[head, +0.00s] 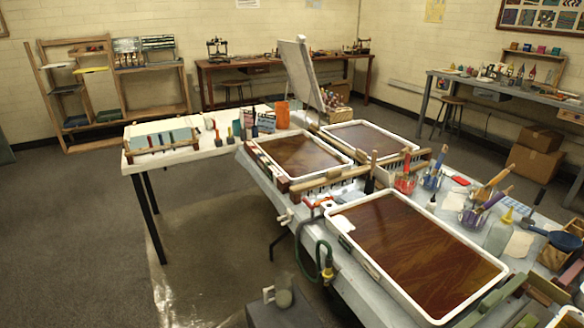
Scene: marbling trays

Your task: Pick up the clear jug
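A clear jug (284,291) with greyish contents stands upright at the bottom of the head view, with a pale handle on its left side. It appears to rest on a low dark grey stand (290,315), left of the near end of the tray table. The view cuts off the stand's lower part. Neither of my grippers is in view.
A large white-rimmed tray (436,317) of brown liquid lies on the long table, with two smaller trays behind. A green hose (301,236) hangs at the table edge near the jug. Brush jars and a clear bottle (498,236) stand right. Floor left of the stand is clear.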

